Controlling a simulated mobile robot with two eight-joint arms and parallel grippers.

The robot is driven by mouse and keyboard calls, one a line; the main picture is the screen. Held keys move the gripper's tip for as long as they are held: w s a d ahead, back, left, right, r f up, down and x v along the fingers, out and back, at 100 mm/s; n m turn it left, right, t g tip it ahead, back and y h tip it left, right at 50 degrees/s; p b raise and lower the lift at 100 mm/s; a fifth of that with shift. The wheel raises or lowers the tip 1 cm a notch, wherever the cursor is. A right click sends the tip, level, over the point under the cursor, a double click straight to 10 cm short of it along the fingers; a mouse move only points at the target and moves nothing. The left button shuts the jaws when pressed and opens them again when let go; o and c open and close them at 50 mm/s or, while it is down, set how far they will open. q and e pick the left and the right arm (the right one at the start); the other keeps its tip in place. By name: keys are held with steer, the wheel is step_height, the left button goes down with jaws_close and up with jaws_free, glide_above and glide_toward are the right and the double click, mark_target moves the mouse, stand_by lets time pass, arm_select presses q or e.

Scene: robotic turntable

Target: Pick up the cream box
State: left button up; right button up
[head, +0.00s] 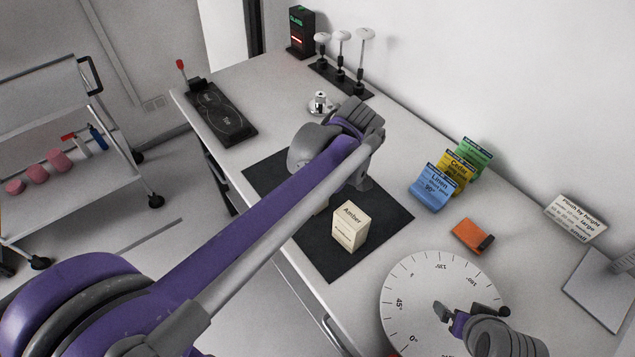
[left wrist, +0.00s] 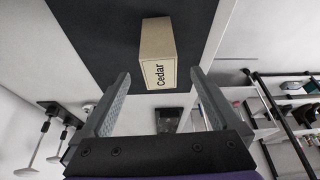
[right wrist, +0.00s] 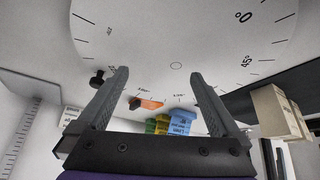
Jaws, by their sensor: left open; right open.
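A cream box labelled "Amber" (head: 348,228) stands upright on the black mat (head: 385,222) in the head view. My left arm crosses above the mat and hides part of it. In the left wrist view, a tan-cream box labelled "Cedar" (left wrist: 157,50) stands on the mat, ahead of my left gripper (left wrist: 160,78). That gripper is open, with one finger to each side of the box's line and no visible contact. My right gripper (right wrist: 162,72) is open and empty above the white dial. Cream box shapes (right wrist: 278,112) show at the right of the right wrist view.
The white turntable dial (head: 415,290) lies at the front right. Blue (head: 432,188), yellow and green cards stand along the wall side, near an orange item (head: 470,236). A black panel (head: 220,115) and a lamp-like rack (head: 342,78) are at the far end.

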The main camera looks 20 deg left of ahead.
arm_select(q)
steer(key=x, duration=0.4)
steer(key=shift+s+a+f, duration=0.15)
steer(key=shift+a+f, duration=0.05)
steer(key=shift+f, duration=0.05)
steer(key=x, duration=0.5)
steer(key=shift+w+a+f, duration=0.1)
steer(key=shift+w, duration=0.3)
jaws_close()
